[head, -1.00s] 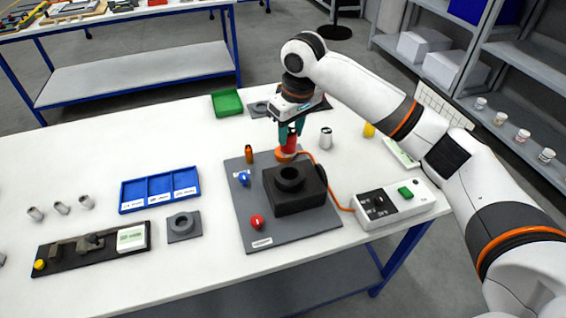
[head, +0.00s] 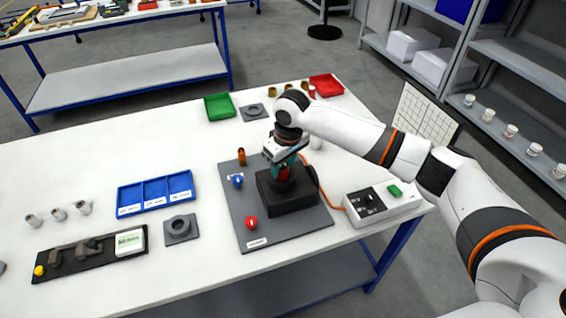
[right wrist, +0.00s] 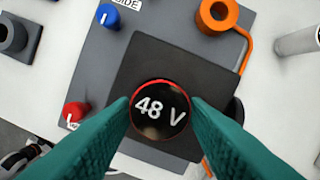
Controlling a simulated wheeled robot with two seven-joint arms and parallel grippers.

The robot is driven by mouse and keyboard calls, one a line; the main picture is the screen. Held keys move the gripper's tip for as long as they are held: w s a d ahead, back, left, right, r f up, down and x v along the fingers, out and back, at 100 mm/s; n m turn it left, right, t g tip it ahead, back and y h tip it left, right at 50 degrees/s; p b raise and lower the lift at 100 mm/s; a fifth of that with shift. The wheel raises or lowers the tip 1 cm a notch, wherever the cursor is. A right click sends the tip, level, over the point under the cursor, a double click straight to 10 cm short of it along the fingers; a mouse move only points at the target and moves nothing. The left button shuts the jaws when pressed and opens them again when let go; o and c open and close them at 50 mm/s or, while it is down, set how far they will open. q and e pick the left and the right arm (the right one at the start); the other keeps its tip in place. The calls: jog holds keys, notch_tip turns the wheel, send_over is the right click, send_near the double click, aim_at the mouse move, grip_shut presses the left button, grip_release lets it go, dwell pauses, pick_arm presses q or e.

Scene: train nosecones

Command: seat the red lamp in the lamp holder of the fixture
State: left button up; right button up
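The red lamp (head: 283,174) is between the teal fingers of my right gripper (head: 286,170), over the black block (head: 290,199) of the grey fixture plate (head: 290,229). In the right wrist view the lamp (right wrist: 160,109) shows a black face reading "48 V" with a red rim. The fingers of my right gripper (right wrist: 161,106) are against its two sides. The lamp and fingers cover the round holder on the block, so I cannot tell whether the lamp is in it or just above. My left gripper is not in view.
On the plate are a blue knob (head: 238,180), a red knob (head: 251,223) and an empty orange ring (right wrist: 217,15) with a cable. A control box (head: 383,204) stands to the right. A blue tray (head: 155,193) and a grey ring block (head: 181,229) lie to the left.

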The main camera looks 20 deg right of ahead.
jog(key=shift+o, duration=1.3)
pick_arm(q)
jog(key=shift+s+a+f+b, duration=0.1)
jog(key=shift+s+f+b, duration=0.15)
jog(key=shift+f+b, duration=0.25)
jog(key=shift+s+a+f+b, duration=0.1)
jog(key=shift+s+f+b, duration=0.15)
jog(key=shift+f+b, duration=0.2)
pick_arm(e)
notch_tip(320, 180, up, 12)
jog(key=s, duration=0.1)
jog(key=shift+s+d, duration=0.35)
